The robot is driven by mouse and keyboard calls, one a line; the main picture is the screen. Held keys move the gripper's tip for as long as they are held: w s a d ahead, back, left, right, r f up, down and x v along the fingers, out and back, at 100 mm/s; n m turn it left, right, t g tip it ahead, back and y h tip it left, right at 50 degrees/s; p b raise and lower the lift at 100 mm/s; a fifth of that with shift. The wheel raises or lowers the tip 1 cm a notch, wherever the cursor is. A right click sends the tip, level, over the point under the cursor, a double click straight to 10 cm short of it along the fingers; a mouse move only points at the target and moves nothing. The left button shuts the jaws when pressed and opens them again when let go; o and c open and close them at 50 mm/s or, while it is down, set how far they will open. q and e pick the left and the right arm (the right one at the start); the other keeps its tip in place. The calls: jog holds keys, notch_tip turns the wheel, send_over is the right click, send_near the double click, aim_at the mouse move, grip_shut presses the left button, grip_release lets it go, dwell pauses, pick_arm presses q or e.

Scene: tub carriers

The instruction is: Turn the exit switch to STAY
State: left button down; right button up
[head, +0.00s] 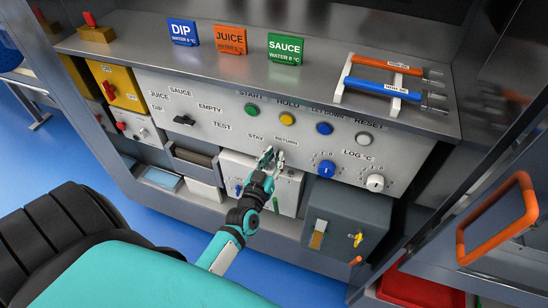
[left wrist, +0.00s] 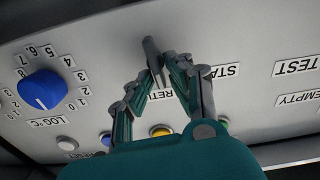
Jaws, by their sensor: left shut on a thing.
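The grey panel (head: 215,110) carries the labels STAY (head: 256,137) and RETURN (head: 286,141) side by side. My left gripper (head: 269,158) is at the panel just below these labels. In the left wrist view the two fingers (left wrist: 160,75) close on a dark grey switch handle (left wrist: 152,52), the exit switch. The STAY label (left wrist: 226,71) is to the right of the fingers there, and the RETURN label is partly hidden behind them. The handle's lower end lies near the RETURN label, but the fingers hide part of it. My right gripper is not in view.
Another dark switch (head: 184,120) sits to the left. Coloured buttons, such as a yellow one (head: 287,119), line the panel above. A blue dial (head: 325,168) and a white dial (head: 375,183) are to the right. A grey box (head: 345,215) stands below right.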

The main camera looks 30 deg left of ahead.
pick_arm(q)
jog(key=shift+s+a+f+n+b, duration=0.1)
jog(key=shift+a+f+n+b, duration=0.05)
jog(key=shift+n, duration=1.65)
jog(key=shift+w+a+f+n+b, duration=0.1)
jog(key=shift+a+n+b, duration=0.1)
jog(key=shift+n, duration=1.6)
jog(key=shift+s+a+f+n+b, duration=0.1)
jog(key=shift+f+n+b, duration=0.05)
jog(key=shift+n, duration=1.65)
jog(key=c, duration=1.3)
grip_release()
